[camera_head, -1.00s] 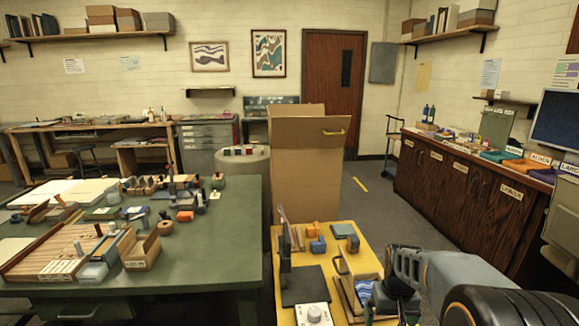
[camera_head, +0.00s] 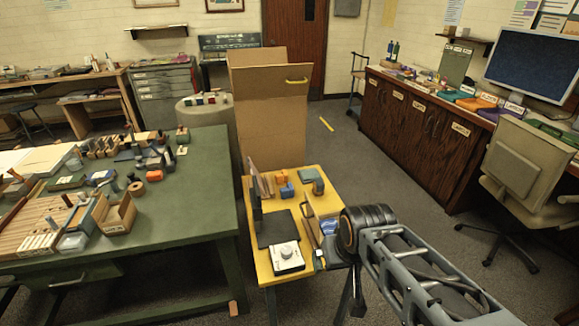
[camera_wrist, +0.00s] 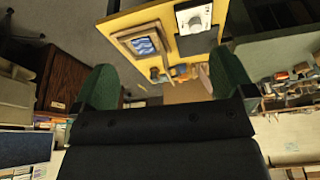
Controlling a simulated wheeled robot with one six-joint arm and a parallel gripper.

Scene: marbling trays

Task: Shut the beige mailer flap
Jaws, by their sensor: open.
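The yellow table (camera_head: 275,237) also holds a white device with a dial (camera_head: 287,257), a dark upright panel and small coloured blocks. A green workbench (camera_head: 185,235) stands at left. A tall cardboard carton (camera_head: 270,120) stands behind. Floor at right is clear up to an office chair (camera_head: 520,180).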

